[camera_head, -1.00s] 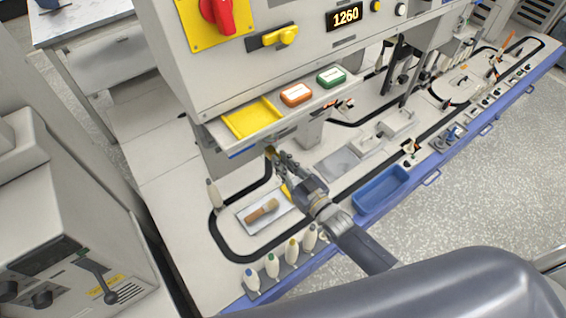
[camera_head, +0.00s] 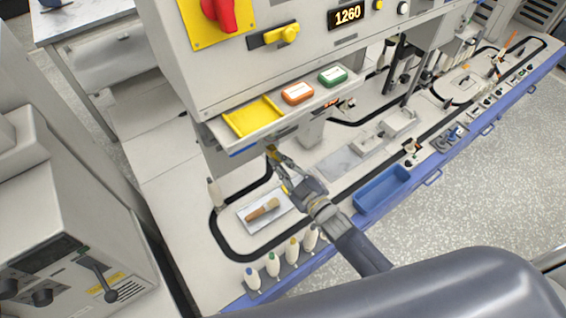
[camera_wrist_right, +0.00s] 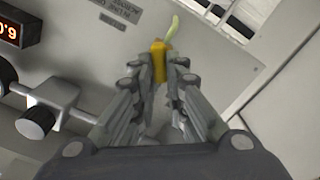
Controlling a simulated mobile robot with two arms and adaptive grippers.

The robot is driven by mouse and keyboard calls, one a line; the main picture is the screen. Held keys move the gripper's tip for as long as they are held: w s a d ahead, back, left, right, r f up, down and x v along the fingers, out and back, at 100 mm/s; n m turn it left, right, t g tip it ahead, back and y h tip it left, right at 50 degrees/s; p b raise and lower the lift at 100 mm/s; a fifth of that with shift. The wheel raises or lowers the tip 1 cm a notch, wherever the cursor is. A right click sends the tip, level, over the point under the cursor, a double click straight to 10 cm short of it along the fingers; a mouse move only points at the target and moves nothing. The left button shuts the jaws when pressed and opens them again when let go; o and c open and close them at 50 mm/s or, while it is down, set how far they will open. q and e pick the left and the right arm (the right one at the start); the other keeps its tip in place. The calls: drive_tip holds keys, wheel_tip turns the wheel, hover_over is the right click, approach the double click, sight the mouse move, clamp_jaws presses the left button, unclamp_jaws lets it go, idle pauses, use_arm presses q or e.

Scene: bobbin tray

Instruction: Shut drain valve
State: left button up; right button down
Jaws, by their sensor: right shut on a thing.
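My right gripper (camera_head: 273,158) reaches in under the front of the machine cabinet in the head view. In the right wrist view its two fingertips (camera_wrist_right: 155,68) are closed on a small yellow handle (camera_wrist_right: 158,52). The handle also shows as a yellow bit at the fingertips in the head view (camera_head: 271,150). A pale yellow-green curved piece (camera_wrist_right: 173,27) sticks out beyond the handle. Most of the valve body is hidden, so I cannot tell the valve's position. My left gripper is not in view.
The cabinet's tray with a yellow insert (camera_head: 250,117) juts out close above the gripper. A brush (camera_head: 263,209) lies on a plate below it. Several white bottles (camera_head: 292,247) stand at the bench front. A blue bin (camera_head: 382,190) is to the right.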

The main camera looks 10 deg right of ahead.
drive_tip(key=n+b, duration=0.1)
drive_tip(key=n, duration=0.2)
drive_tip(key=n+b, duration=0.1)
drive_tip(key=n, duration=0.3)
drive_tip(key=f+n+b, duration=0.1)
drive_tip(key=n, duration=0.3)
drive_tip(key=shift+s+a+b, duration=0.1)
drive_tip(key=shift+a+b, duration=0.15)
drive_tip(key=shift+b, duration=0.1)
drive_tip(key=shift+n, duration=0.3)
drive_tip(key=c, duration=1.6)
unclamp_jaws()
drive_tip(key=v, duration=1.2)
